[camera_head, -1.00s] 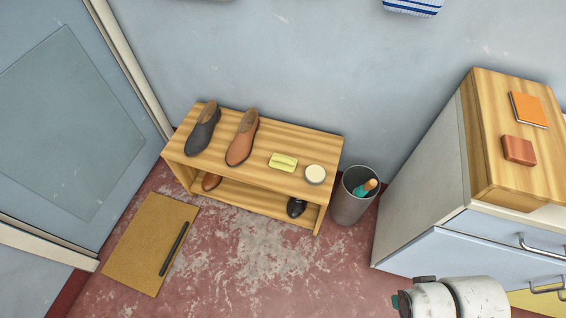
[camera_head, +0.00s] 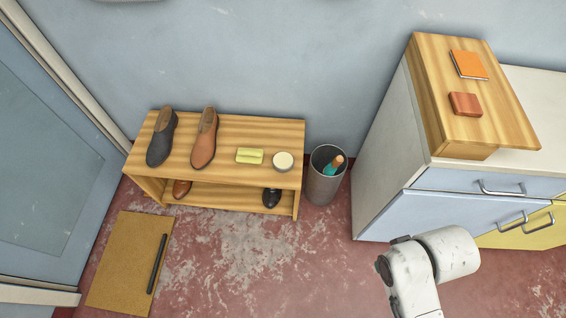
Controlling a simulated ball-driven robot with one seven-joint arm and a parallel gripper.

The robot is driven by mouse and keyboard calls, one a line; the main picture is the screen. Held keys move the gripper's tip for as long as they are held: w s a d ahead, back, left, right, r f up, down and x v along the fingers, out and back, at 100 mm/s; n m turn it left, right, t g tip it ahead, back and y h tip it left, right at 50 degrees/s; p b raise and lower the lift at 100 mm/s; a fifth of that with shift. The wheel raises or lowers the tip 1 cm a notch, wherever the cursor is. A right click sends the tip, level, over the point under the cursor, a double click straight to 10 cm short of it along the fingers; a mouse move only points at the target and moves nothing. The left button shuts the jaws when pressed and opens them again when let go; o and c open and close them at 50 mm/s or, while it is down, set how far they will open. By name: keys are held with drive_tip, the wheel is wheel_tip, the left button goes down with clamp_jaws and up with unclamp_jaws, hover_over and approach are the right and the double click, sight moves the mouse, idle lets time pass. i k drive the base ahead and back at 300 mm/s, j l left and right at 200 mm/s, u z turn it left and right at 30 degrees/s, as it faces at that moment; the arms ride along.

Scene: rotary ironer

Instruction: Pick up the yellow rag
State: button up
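The yellow rag (camera_head: 249,156) is a small, flat, folded-looking piece lying on the top board of the wooden shoe bench. It lies between a brown shoe (camera_head: 204,140) on its left and a round pale tin (camera_head: 283,161) on its right. White links of my arm show at the lower right, well apart from the rag and in front of the cabinet. My gripper itself is not in view.
The bench (camera_head: 270,128) also holds a dark shoe (camera_head: 161,140), with more shoes on its lower shelf. A grey bin (camera_head: 323,186) with a bottle stands right of it. A cabinet (camera_head: 385,150) stands farther right. A mat (camera_head: 125,260) with a dark stick lies front left. Floor between is clear.

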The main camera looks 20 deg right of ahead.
sight(249, 156)
drive_tip(key=i+j+u, duration=0.15)
drive_tip(key=i+j, duration=0.15)
drive_tip(key=i, duration=0.15)
drive_tip(key=i+j+u, duration=0.15)
drive_tip(key=i, duration=0.3)
drive_tip(key=i+j+u, duration=0.15)
drive_tip(key=i, duration=0.35)
drive_tip(key=j, duration=0.1)
